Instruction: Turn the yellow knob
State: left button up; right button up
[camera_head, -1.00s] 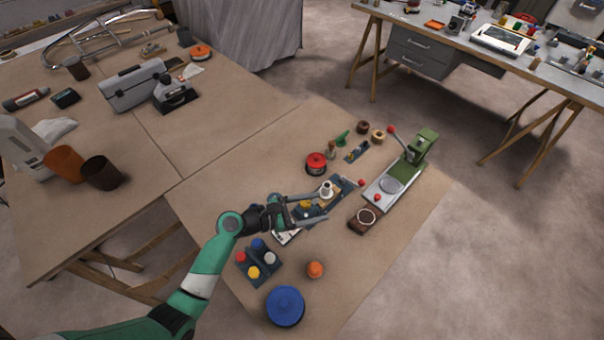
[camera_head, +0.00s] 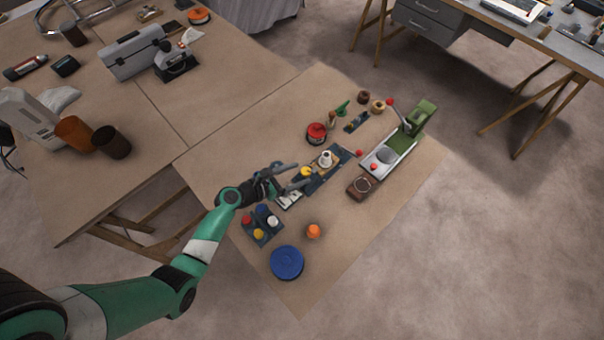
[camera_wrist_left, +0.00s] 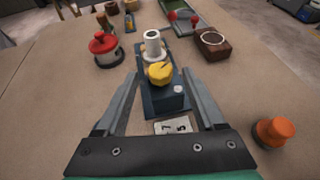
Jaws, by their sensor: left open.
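The yellow knob (camera_wrist_left: 160,72) sits on the near part of a dark blue panel (camera_wrist_left: 165,101), in front of a white cylinder (camera_wrist_left: 153,44). In the head view the yellow knob (camera_head: 306,172) is on the same panel, close to my left gripper (camera_head: 293,174). My left gripper is open. In the left wrist view its two fingers (camera_wrist_left: 165,86) stand either side of the panel's near end, with the knob between and slightly beyond the tips. I see no contact with the knob. A white card with dark marks (camera_wrist_left: 171,127) lies in front of the panel. My right gripper is out of view.
A red-topped round pot (camera_head: 316,132) stands behind the panel. An orange knob-like piece (camera_head: 314,231), a blue round lid (camera_head: 287,262) and a block with several coloured buttons (camera_head: 263,228) lie nearer. Bare table lies between them.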

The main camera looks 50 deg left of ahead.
aim_at(306, 172)
pick_arm(q)
jog(key=shift+x, duration=1.2)
grip_shut()
